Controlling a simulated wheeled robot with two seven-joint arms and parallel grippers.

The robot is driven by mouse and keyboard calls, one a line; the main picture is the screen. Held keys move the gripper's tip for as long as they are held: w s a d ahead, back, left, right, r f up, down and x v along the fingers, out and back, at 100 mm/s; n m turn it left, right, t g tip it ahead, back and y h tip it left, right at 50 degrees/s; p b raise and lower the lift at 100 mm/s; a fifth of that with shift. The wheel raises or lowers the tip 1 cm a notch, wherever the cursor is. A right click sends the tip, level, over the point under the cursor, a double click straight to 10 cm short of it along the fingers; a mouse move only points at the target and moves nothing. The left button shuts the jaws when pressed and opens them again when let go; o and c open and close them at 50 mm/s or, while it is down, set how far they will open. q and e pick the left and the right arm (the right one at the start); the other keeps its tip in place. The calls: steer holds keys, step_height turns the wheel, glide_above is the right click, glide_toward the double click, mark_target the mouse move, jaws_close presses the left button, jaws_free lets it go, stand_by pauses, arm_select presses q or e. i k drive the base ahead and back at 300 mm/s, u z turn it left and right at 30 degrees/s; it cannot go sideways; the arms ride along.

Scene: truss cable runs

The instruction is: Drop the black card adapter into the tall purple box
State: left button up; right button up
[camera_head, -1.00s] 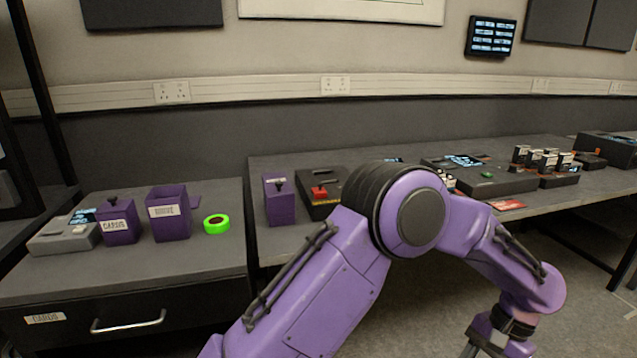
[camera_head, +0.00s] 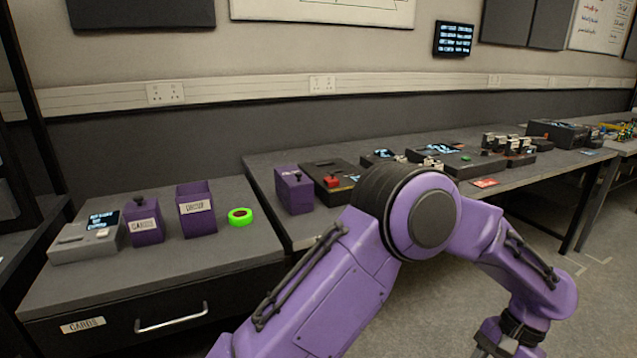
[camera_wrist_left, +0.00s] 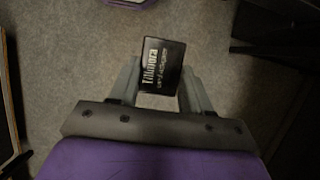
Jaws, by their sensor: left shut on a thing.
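The black card adapter (camera_wrist_left: 162,64), with pale lettering, is between the fingers of my left gripper (camera_wrist_left: 158,82) in the left wrist view. The gripper is shut on it above the grey carpet. In the head view my left gripper (camera_head: 492,345) is at the bottom edge, partly cut off, and the adapter cannot be made out. The tall purple box (camera_head: 197,221) is open-topped with a white label and stands on the left desk, well to the left of the gripper. My right gripper is not in view.
A lidded purple box labelled CARDS (camera_head: 145,228) and a grey device (camera_head: 88,240) stand left of the tall box. Green tape (camera_head: 240,217) lies to its right. Another purple box (camera_head: 294,192) and a black device with a red part (camera_head: 332,182) stand on the long table.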

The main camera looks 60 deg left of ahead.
mark_target(200, 229)
steer(key=k, duration=0.4)
steer(key=u, duration=0.75)
